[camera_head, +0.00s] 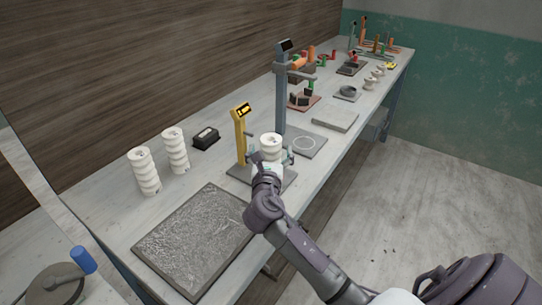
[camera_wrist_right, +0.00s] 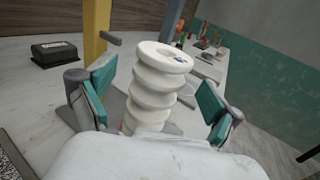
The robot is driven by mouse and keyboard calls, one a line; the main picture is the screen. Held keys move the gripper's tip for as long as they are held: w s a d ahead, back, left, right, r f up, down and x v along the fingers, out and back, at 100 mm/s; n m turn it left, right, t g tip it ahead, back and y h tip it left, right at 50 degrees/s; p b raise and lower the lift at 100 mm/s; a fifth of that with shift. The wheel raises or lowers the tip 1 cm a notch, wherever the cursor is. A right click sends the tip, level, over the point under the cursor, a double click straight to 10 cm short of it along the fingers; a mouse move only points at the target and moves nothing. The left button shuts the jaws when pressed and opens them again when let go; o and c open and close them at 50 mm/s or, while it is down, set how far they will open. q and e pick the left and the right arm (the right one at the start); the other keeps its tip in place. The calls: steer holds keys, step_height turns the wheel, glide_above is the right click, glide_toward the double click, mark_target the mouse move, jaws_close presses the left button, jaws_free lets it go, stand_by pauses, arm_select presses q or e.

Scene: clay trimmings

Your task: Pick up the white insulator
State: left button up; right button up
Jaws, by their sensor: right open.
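A white ribbed insulator (camera_head: 271,141) stands upright on the dark base of a yellow-posted stand (camera_head: 240,137). In the right wrist view the insulator (camera_wrist_right: 158,82) rises between the two teal finger pads. My right gripper (camera_head: 271,160) is open, with its fingers on either side of the insulator; it also shows in the right wrist view (camera_wrist_right: 155,104). Gaps show between the pads and the insulator, whose lower end is hidden by my gripper. Two more white ribbed insulators stand on the bench to the left, a front one (camera_head: 144,171) and a rear one (camera_head: 175,151). My left gripper is out of view.
A grey textured slab (camera_head: 196,240) lies at the bench's near end. A black box (camera_head: 206,138) sits behind the stand. A tall grey-posted stand (camera_head: 281,105) is just beyond, with a flat grey block (camera_head: 335,121) to its right. Farther parts crowd the bench.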

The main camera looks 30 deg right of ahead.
steer(key=shift+x, duration=1.2)
steer(key=c, duration=1.6)
jaws_close()
steer(key=shift+r, duration=0.1)
